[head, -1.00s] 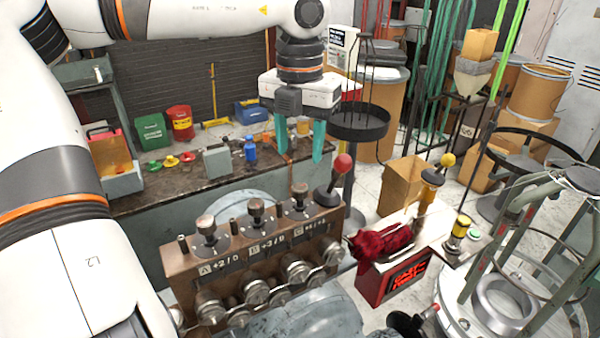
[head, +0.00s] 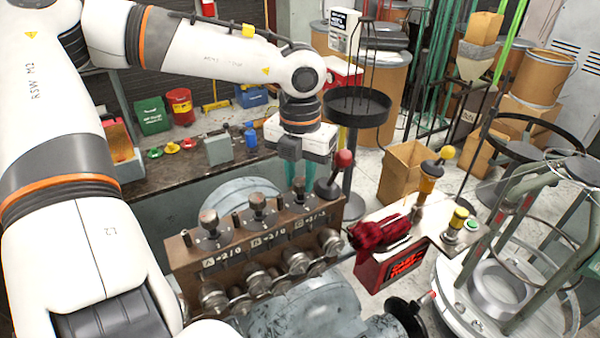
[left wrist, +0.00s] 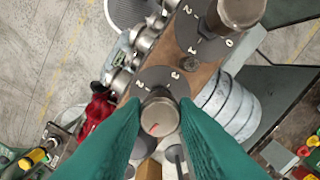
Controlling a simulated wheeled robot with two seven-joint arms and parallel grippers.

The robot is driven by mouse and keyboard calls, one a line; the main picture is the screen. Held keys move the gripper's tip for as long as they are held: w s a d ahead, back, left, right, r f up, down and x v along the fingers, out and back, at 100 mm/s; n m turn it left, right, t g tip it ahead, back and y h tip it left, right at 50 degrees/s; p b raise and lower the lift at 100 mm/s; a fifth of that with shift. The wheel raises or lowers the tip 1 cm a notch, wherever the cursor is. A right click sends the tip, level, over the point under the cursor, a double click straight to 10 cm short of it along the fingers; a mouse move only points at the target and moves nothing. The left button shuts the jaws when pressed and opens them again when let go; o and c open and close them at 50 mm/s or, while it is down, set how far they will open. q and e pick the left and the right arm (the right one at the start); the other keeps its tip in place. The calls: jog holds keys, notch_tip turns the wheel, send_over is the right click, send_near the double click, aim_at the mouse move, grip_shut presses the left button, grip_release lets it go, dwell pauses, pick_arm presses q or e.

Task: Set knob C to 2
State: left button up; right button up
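Three knobs stand on dials along the top of a brown panel box (head: 235,262). Knob C (head: 298,186) is the rightmost of the knobs, beside the red ball lever. My left gripper (head: 300,172) is directly over it, teal fingers pointing down. In the left wrist view, knob C (left wrist: 160,115) is a grey-brown cap with a red mark, between the two fingertips. The fingers stand apart on either side; whether they touch it I cannot tell. Its dial (left wrist: 168,82) shows several numbers, partly covered by knob and fingers. The knob's exact setting is unclear. My right gripper is out of view.
Knob B (head: 256,203) and knob A (head: 208,220) stand to the left. A red-ball lever (head: 343,160) rises close to the right of knob C. A red box (head: 388,268) with red gloves (head: 378,234) stands further right. The workbench (head: 160,185) is behind.

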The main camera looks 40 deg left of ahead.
pick_arm(q)
jog(key=c, duration=0.3)
jog(key=shift+f+m+b, duration=0.15)
jog(key=shift+m+b, duration=0.65)
jog(key=shift+b, duration=0.3)
jog(key=shift+c, duration=0.2)
jog(key=shift+m+b, duration=0.7)
jog(key=shift+b, duration=0.2)
jog(key=shift+m+b, duration=0.75)
jog(key=shift+m, duration=0.15)
jog(key=m+b, duration=0.1)
jog(key=m, duration=0.1)
jog(key=shift+m+b, duration=0.3)
jog(key=shift+m, duration=0.1)
jog(key=m+b, duration=0.1)
jog(key=m, duration=0.3)
jog(key=shift+a+r, duration=0.1)
jog(key=shift+r, duration=0.1)
jog(key=m, duration=0.6)
jog(key=shift+w+r+b, duration=0.1)
jog(key=shift+w+b, duration=0.05)
jog(key=shift+b, duration=0.25)
